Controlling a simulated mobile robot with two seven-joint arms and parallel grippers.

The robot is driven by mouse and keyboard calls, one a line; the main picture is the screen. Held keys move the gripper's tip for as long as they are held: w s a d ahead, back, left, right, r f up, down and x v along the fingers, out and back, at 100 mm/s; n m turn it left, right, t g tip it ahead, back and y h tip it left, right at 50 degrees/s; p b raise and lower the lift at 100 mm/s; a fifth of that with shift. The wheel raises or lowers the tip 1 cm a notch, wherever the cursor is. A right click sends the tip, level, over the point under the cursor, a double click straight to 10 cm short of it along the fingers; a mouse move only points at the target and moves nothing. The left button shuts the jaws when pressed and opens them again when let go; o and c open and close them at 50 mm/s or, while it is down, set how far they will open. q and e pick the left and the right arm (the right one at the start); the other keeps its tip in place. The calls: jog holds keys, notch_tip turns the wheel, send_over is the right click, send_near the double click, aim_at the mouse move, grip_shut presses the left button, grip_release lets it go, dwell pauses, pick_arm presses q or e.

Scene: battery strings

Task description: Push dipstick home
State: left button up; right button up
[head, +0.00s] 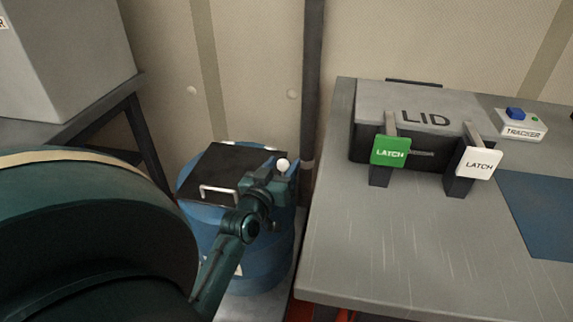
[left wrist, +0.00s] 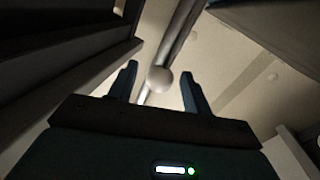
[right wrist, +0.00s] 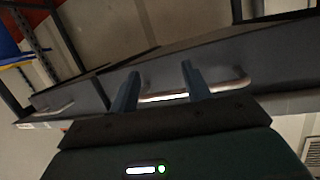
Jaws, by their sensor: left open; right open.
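The dipstick's pale round knob (head: 283,165) shows above the right part of a blue drum (head: 262,262). Its rod below the knob is hidden, so I cannot tell how far in it sits. My left gripper (head: 281,170) is open with its fingers on either side of the knob. In the left wrist view the knob (left wrist: 159,80) is between the spread fingers, with a gap to each. My right gripper (right wrist: 160,73) shows only in the right wrist view, open and with nothing held.
A black plate (head: 232,168) with a metal handle lies on the drum. A dark post (head: 313,80) stands behind. At right, a grey table (head: 400,270) bears a lidded box (head: 420,103) and a tracker (head: 522,128). A handle bar (right wrist: 225,86) shows by my right fingers.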

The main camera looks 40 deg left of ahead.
pick_arm(q)
jog(key=shift+b+x, duration=0.35)
jog(key=shift+x, duration=1.1)
grip_shut()
jog(key=shift+f, duration=0.1)
